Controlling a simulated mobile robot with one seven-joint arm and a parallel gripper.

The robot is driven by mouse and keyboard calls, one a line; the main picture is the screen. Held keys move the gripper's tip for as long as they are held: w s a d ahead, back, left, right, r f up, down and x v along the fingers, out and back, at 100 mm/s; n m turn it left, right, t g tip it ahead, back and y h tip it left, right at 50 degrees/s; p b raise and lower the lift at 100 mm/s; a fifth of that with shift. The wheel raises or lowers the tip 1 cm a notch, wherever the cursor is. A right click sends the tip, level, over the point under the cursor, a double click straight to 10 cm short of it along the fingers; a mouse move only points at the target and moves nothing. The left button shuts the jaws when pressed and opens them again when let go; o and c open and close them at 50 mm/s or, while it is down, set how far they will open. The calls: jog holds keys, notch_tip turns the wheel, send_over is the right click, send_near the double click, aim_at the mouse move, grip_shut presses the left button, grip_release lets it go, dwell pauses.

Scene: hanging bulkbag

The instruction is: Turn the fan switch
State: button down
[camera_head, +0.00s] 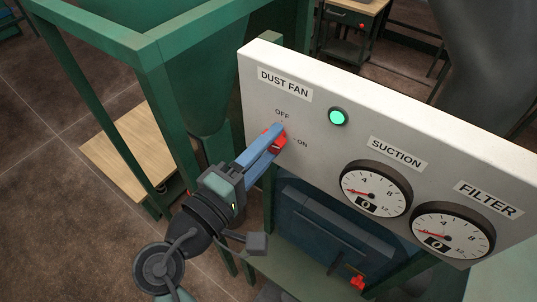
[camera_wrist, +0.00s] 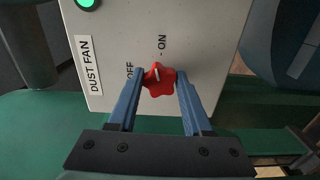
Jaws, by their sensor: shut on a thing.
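The fan switch is a red lobed knob (camera_head: 279,141) on the white panel (camera_head: 340,95), under the DUST FAN label (camera_head: 284,84). OFF is printed above it and ON to its right. In the wrist view the knob (camera_wrist: 159,82) sits between the two blue fingers of my gripper (camera_wrist: 161,73), which is shut on it. The knob's white mark points between OFF and ON, nearer ON. In the head view my gripper (camera_head: 276,138) reaches the knob from the lower left and partly hides it. The round lamp (camera_head: 338,117) glows green.
Two dials, the suction gauge (camera_head: 375,189) and the filter gauge (camera_head: 452,231), sit on the panel to the right. A green frame (camera_head: 110,90) stands left of the panel. A small red handle (camera_head: 357,283) shows below it. A wooden board (camera_head: 128,150) lies at the left.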

jog(key=shift+f+m+b, duration=0.15)
jog(key=shift+m+b, duration=1.15)
jog(key=shift+m, duration=0.2)
jog(key=shift+c, duration=1.6)
grip_release()
jog(key=b+v, duration=0.2)
jog(key=v, duration=1.1)
